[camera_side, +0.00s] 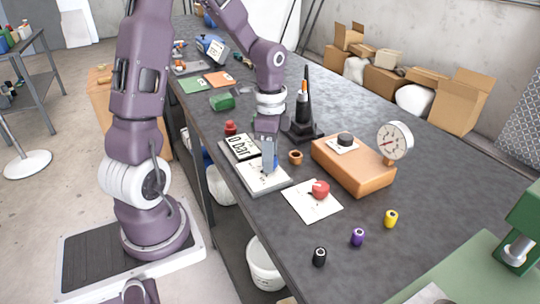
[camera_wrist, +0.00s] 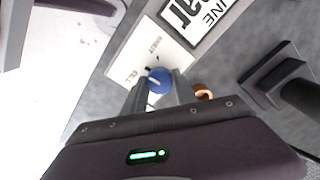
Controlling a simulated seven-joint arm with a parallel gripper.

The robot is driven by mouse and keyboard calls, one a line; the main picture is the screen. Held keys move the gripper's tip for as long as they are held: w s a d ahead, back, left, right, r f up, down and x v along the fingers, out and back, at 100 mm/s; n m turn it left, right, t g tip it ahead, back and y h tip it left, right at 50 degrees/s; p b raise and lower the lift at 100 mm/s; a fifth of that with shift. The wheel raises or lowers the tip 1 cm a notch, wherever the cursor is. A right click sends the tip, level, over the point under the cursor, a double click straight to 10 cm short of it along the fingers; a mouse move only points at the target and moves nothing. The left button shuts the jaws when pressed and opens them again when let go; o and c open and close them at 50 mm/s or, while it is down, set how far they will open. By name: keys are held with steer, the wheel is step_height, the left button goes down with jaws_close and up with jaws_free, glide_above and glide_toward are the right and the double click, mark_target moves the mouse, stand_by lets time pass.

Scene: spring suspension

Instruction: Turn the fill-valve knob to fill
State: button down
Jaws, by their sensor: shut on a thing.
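The fill-valve knob is a round blue knob (camera_wrist: 159,80) with a white mark, on a white label plate (camera_wrist: 122,54) in the wrist view. The plate reads FILL at its lower left and another word, too small to read surely, higher up. The white mark's exact direction is hard to tell. My gripper (camera_wrist: 160,90) has one finger on each side of the knob and is shut on it. In the side view my gripper (camera_side: 268,168) points down onto the plate (camera_side: 258,182), and only a bit of blue knob (camera_side: 276,160) shows beside the fingers.
A "0 bar" display (camera_side: 240,147) lies behind the plate. A small copper-coloured cup (camera_side: 295,157) and a black stand (camera_side: 302,125) are close to the right. An orange box (camera_side: 350,168) with a dial gauge (camera_side: 394,140) and a red knob (camera_side: 320,188) on white paper are further right.

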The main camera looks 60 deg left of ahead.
steer(key=n, duration=0.3)
steer(key=shift+n, duration=2.1)
steer(key=c, duration=1)
jaws_free()
step_height(320, 180, up, 7)
steer(key=shift+r, duration=0.1)
